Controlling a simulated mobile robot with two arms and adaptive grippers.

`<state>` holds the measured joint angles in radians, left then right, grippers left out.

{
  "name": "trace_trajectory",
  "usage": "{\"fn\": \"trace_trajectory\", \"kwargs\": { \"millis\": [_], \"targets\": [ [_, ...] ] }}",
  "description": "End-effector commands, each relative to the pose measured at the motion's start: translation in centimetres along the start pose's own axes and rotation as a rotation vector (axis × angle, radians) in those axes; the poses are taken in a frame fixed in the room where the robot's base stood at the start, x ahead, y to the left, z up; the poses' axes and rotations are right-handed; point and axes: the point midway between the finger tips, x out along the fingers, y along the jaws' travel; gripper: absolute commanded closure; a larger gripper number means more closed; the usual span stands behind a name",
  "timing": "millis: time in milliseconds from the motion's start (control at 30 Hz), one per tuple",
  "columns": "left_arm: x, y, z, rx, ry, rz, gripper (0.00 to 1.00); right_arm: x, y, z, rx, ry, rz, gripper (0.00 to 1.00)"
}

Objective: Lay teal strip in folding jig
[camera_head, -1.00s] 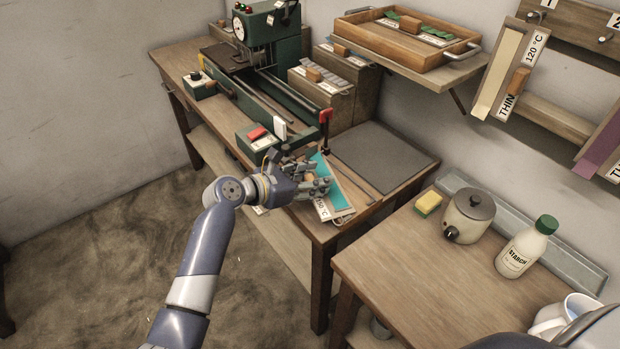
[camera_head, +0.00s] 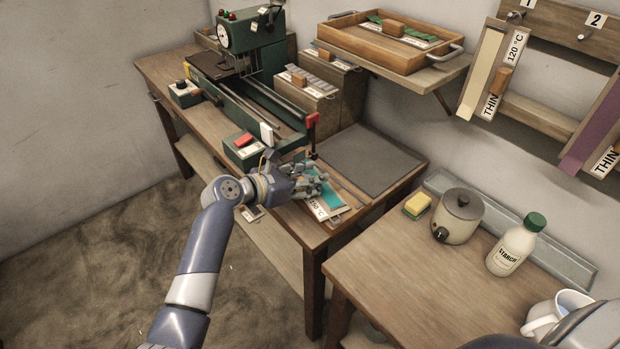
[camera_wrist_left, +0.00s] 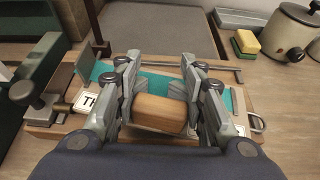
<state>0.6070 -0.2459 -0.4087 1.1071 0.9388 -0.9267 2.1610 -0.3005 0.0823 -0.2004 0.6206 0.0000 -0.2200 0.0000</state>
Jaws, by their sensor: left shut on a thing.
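The teal strip (camera_head: 331,198) lies lengthwise over a low wooden board with metal fittings (camera_wrist_left: 42,128) at the bench's front right corner, which looks like the folding jig. In the left wrist view, the strip (camera_wrist_left: 160,80) runs across behind my fingers, with white labels at its ends. My left gripper (camera_head: 316,186) is shut on a wooden grip block (camera_wrist_left: 158,113) over the strip's middle. The fingers hide part of the strip, and I cannot tell whether it rests fully on the jig. My right gripper is out of view.
A green machine with a long rail (camera_head: 262,105) stands behind left, with a red-tipped lever (camera_head: 312,120) near the gripper. A dark grey mat (camera_head: 368,158) lies behind the jig. The front table (camera_head: 400,285) holds a pot (camera_head: 457,217), a sponge (camera_head: 417,205) and a starch bottle (camera_head: 515,246).

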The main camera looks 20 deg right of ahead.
Motion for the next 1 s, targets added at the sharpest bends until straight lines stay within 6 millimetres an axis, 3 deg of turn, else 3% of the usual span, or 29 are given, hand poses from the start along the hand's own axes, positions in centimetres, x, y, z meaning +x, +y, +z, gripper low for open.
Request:
{"fn": "trace_trajectory", "kwargs": {
  "millis": [67, 100, 200, 767, 1000],
  "targets": [
    [0.1, -0.2, 0.5, 0.000, -0.007, -0.003, 1.00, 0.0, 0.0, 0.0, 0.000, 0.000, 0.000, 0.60],
    [0.1, -0.2, 0.5, 0.000, -0.007, -0.003, 0.55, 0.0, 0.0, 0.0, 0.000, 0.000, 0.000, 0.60],
    [0.2, -0.2, 0.5, -0.001, -0.007, -0.004, 0.35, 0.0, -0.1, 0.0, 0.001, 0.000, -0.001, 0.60],
    [0.1, -0.3, 0.3, -0.003, -0.005, -0.004, 0.35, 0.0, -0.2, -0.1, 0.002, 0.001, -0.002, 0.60],
    [-1.8, -0.7, -0.9, -0.003, -0.001, -0.003, 0.35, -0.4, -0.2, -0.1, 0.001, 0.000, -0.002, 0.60]
  ]
}}
